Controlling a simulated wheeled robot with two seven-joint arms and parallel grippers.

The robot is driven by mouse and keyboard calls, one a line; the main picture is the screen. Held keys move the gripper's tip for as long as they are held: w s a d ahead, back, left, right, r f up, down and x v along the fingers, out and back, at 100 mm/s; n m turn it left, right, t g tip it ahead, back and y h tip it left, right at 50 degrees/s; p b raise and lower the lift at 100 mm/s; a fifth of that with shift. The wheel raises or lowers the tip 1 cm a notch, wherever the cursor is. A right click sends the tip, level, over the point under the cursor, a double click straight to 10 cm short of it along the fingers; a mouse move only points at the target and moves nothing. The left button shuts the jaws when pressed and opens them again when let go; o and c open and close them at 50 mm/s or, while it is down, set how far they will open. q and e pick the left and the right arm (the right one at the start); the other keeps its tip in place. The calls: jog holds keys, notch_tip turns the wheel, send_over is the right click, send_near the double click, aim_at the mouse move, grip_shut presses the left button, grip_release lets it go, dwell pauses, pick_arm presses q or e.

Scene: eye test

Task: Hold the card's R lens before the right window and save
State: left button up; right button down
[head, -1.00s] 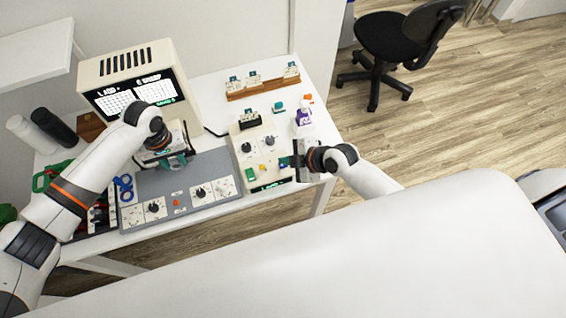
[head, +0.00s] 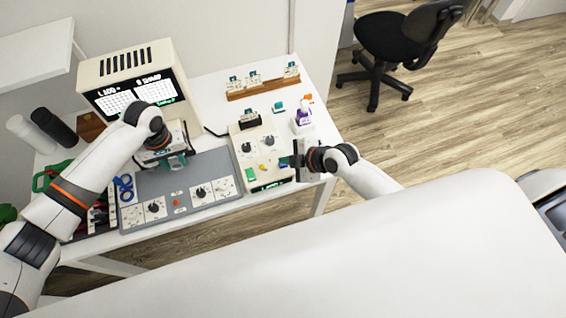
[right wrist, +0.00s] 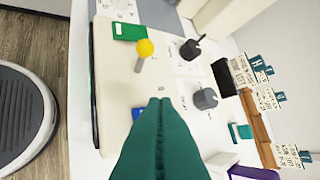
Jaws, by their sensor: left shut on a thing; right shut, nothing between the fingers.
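The test device (head: 125,65) stands at the back left with a lit screen (head: 130,97) reading L ADD and R SHARP. My left gripper (head: 175,162) is in front of it, below the screen, shut on what seems to be the card. The gripper and arm hide most of it, so neither the R lens nor the right window can be made out. My right gripper (head: 287,161) is shut and empty over the right side of the cream control box (head: 262,148). In the right wrist view its green fingertips (right wrist: 160,102) are close to a blue button (right wrist: 136,113), partly hidden.
The box also bears a green button (right wrist: 130,31), a yellow-knobbed lever (right wrist: 145,48) and dark dials (right wrist: 205,98). A wooden rack (head: 262,90) of cards is behind. A purple-labelled bottle (head: 303,117) stands close beyond my right gripper. A grey panel (head: 180,185) lies in front.

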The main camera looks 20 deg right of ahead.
jog(key=shift+f, duration=0.1)
dwell(0.5)
jog(key=shift+f, duration=0.35)
jog(key=shift+f, duration=0.35)
dwell(0.7)
jog(key=shift+r, duration=0.8)
jog(key=shift+r, duration=0.1)
jog(key=shift+r, duration=2.4)
